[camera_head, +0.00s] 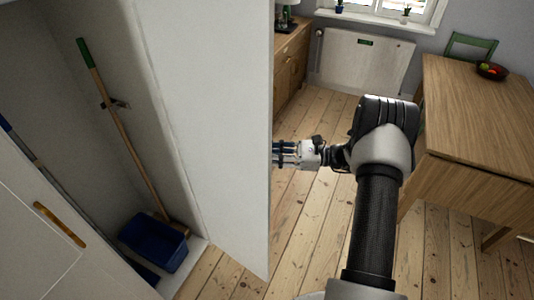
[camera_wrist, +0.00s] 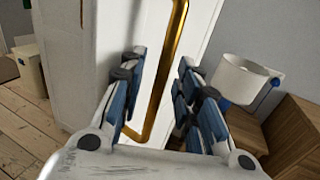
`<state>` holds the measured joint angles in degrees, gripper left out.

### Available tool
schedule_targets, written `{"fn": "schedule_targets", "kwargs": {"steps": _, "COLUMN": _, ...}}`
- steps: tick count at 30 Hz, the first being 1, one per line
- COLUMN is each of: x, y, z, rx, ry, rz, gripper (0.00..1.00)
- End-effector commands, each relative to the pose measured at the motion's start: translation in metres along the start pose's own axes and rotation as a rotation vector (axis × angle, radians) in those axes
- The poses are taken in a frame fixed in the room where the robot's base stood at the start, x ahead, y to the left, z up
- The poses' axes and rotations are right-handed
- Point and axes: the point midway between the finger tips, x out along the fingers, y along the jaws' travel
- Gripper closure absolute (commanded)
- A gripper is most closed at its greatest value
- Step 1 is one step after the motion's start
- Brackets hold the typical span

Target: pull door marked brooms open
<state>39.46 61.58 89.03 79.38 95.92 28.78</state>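The white cupboard door (camera_head: 215,110) stands swung open in the head view, its edge facing me. The long brass handle (camera_wrist: 157,105) on its outer face shows in the wrist view. My gripper (camera_head: 278,152) is beside the door's outer face, its fingertips partly hidden behind the door edge. In the wrist view my gripper (camera_wrist: 163,62) is open, with blue-padded fingers on either side of the handle and gaps between. I cannot tell whether a finger touches the handle or door. No brooms marking is legible.
The open cupboard holds a green-tipped broom (camera_head: 118,120), another long handle and a blue bin (camera_head: 155,240). A second white door (camera_head: 35,250) with a brass handle is at lower left. A wooden table (camera_head: 475,115) stands right of my arm. Bare floorboards lie between.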

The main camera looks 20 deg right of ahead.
Motion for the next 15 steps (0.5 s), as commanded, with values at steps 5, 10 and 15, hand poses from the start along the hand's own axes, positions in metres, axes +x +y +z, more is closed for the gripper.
{"fn": "schedule_targets", "kwargs": {"steps": 5, "x": -0.034, "y": -0.001, "z": 0.0, "rx": -0.001, "ry": 0.0, "rz": -0.006, "gripper": 0.7}}
{"fn": "schedule_targets", "kwargs": {"steps": 10, "x": -0.071, "y": 0.0, "z": -0.001, "rx": 0.0, "ry": 0.001, "rz": -0.005, "gripper": 0.7}}
{"fn": "schedule_targets", "kwargs": {"steps": 15, "x": -0.099, "y": 0.0, "z": -0.001, "rx": 0.0, "ry": 0.001, "rz": -0.005, "gripper": 0.7}}
